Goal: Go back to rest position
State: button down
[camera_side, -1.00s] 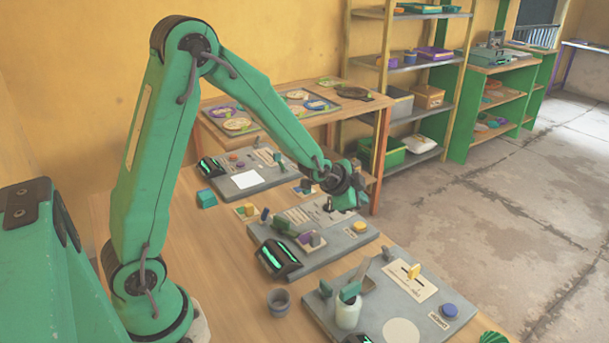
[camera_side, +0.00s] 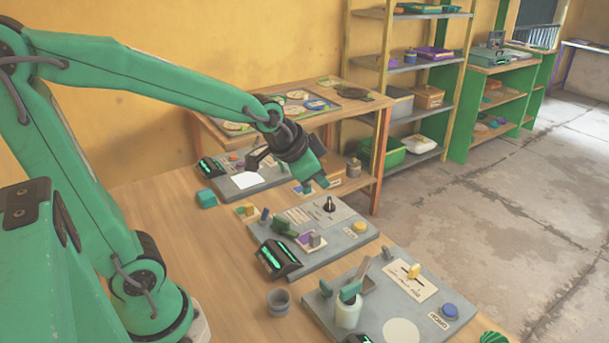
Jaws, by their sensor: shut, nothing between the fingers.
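My gripper (camera_side: 314,184) is at the end of my green arm, in the air above the far part of the middle grey panel (camera_side: 337,252). Its fingers point down and to the right. They look shut, with nothing held between them. The gripper is apart from the black knob (camera_side: 330,204) on the middle panel, which stands just below and to the right of it in the picture.
A grey cup (camera_side: 278,302) and a teal cube (camera_side: 206,198) stand on the wooden table (camera_side: 225,262). A shelf stands behind.

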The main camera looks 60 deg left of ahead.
jog(key=s+d+r+n+g, duration=0.1)
jog(key=s+r+n, duration=0.2)
jog(key=s, duration=1.1)
jog(key=shift+s+n+g, duration=0.2)
jog(key=shift+n+g, duration=0.1)
